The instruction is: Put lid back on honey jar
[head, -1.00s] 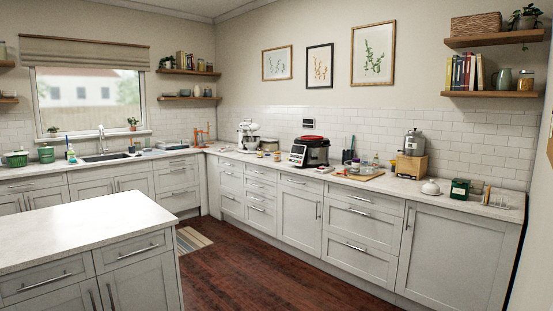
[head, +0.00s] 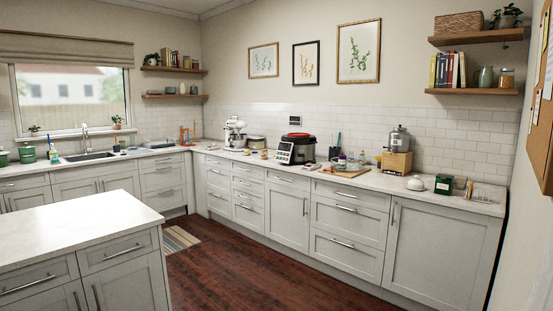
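I cannot pick out the honey jar or its lid for certain at this distance. Small jars or tins (head: 264,155) stand on the back counter between the stand mixer and the red-topped cooker, too small to identify. Small bottles and other items (head: 361,158) stand right of the cooker. A jar with amber contents (head: 506,78) stands on the lower right wall shelf; I cannot tell what it holds. Neither of my grippers is in view.
The long counter (head: 385,181) carries a stand mixer (head: 234,134), a cooker (head: 299,148), a wooden board (head: 352,171), a grey appliance (head: 399,140) and a dark green tin (head: 444,184). An island (head: 75,227) with a bare top fills the lower left. Dark wooden floor (head: 225,262) lies open between.

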